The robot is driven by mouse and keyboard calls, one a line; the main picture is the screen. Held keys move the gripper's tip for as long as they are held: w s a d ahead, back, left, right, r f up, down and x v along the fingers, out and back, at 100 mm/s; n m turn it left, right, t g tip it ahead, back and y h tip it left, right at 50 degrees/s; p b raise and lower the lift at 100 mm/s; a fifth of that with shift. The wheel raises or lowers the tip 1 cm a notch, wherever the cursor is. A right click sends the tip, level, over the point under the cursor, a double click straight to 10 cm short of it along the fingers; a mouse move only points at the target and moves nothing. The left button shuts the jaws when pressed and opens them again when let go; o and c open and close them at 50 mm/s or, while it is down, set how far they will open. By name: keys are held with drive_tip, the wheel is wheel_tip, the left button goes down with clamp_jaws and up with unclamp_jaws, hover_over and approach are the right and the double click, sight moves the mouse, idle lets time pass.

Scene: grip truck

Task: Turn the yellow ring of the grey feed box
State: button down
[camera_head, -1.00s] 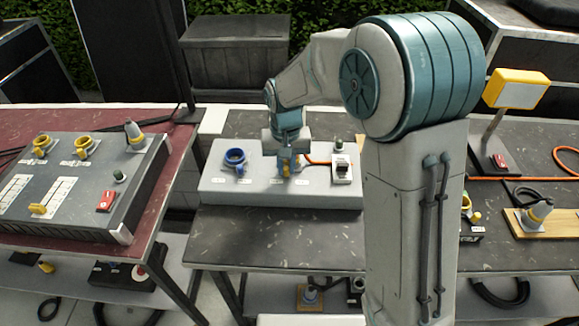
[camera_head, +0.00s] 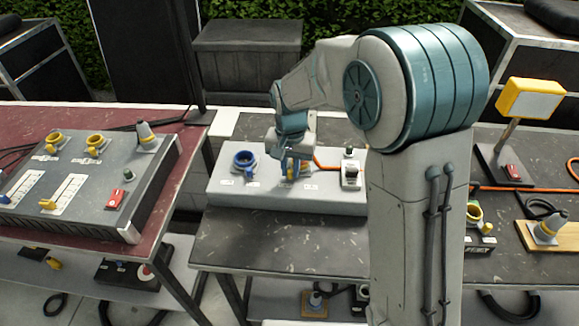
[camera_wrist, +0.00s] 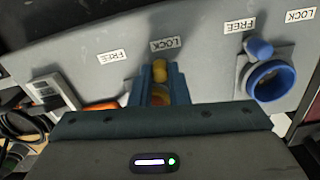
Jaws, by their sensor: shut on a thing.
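The grey feed box (camera_head: 240,190) stands on the middle table. Its yellow ring (camera_head: 304,170) is mostly hidden by my gripper (camera_head: 289,168). In the wrist view my gripper (camera_wrist: 160,84) is shut on the yellow ring, with the ring's rounded lug (camera_wrist: 160,68) showing between the fingertips. The lug is close to a LOCK label (camera_wrist: 165,44); a FREE label (camera_wrist: 112,56) lies to its left. The rest of the ring is largely hidden behind the fingers.
A blue ring (camera_head: 244,160) is on the same box, left of my gripper; its lug points near a FREE label (camera_wrist: 239,26). A darker box (camera_head: 95,195) stands on the left table.

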sight(290, 170)
drive_tip(key=c, duration=1.4)
unclamp_jaws()
wheel_tip(290, 170, up, 14)
drive_tip(key=shift+f, duration=0.1)
drive_tip(key=s+d+f+t, duration=0.1)
drive_tip(key=s+d, duration=0.5)
drive_tip(key=s+d+f+n+t, duration=0.1)
drive_tip(key=s+d+f, duration=0.1)
drive_tip(key=s+d, duration=0.4)
drive_tip(key=s+d+f+n+t, duration=0.1)
drive_tip(key=s+d, duration=0.5)
drive_tip(key=s, duration=0.2)
drive_tip(key=shift+s+f, duration=0.15)
drive_tip(key=shift+f, duration=0.15)
